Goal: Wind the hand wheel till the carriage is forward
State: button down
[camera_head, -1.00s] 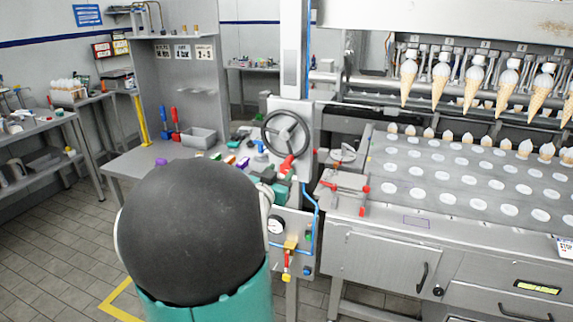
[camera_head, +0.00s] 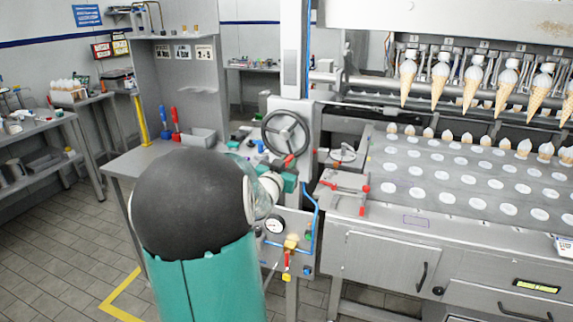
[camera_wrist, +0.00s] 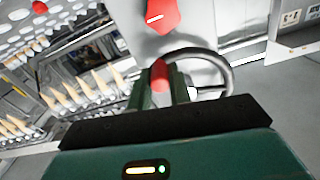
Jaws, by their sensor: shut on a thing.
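The hand wheel (camera_head: 286,133) is a dark ring with spokes on the grey machine housing, left of the cone bed. Its red handle (camera_head: 290,160) is at the lower part of the rim. In the wrist view, the red handle (camera_wrist: 160,72) stands between the green fingers of my gripper (camera_wrist: 160,88), which is shut on it. The wheel rim (camera_wrist: 226,62) curves behind to the right. In the head view my gripper (camera_head: 286,178) is partly hidden by my arm. The carriage seems to be the overhead row holding several hanging cones (camera_head: 473,88).
A red knob with a white line (camera_wrist: 163,14) is close above the handle. A small red-handled fixture (camera_head: 342,190) stands right of the wheel. The panel below carries a gauge (camera_head: 274,226) and a yellow-red valve (camera_head: 290,244). A bench with a grey bin (camera_head: 200,138) is at left.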

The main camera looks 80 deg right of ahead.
jog(key=w+m, duration=0.1)
jog(key=m, duration=0.1)
jog(key=w+m, duration=0.1)
jog(key=m, duration=0.1)
jog(key=shift+w+d+f, duration=0.1)
jog(key=shift+w+f, duration=0.05)
jog(key=shift+w, duration=0.25)
jog(key=c, duration=1.3)
grip_release()
jog(key=shift+s, duration=0.15)
jog(key=a, duration=0.4)
jog(key=w+a, duration=0.1)
jog(key=a, duration=0.8)
jog(key=shift+w+a, duration=0.15)
jog(key=shift+a, duration=0.2)
